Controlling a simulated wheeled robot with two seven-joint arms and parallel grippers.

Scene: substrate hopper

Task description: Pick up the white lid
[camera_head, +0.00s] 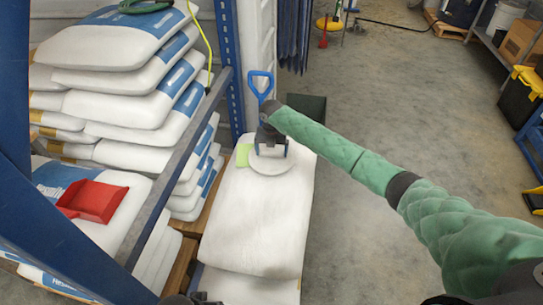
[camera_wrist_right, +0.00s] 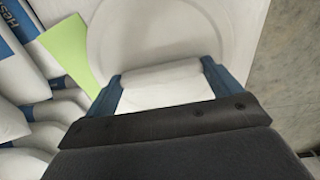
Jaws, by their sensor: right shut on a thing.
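The white lid (camera_head: 268,168) is a round flat disc over the white sack-like surface (camera_head: 250,215) in the middle of the head view. It fills the upper middle of the right wrist view (camera_wrist_right: 170,28). My right gripper (camera_head: 272,150) is above the lid, shut on its raised white grip (camera_wrist_right: 160,77). The two blue fingers (camera_wrist_right: 164,85) stand at either end of this grip in the wrist view. I cannot tell whether the lid touches the surface below.
A yellow-green sheet (camera_head: 243,154) lies beside the lid. A blue-handled tool (camera_head: 261,86) stands behind. Left, a blue rack (camera_head: 182,160) holds white sacks (camera_head: 110,42) and a red scoop (camera_head: 92,200). Open concrete floor (camera_head: 380,95) lies to the right.

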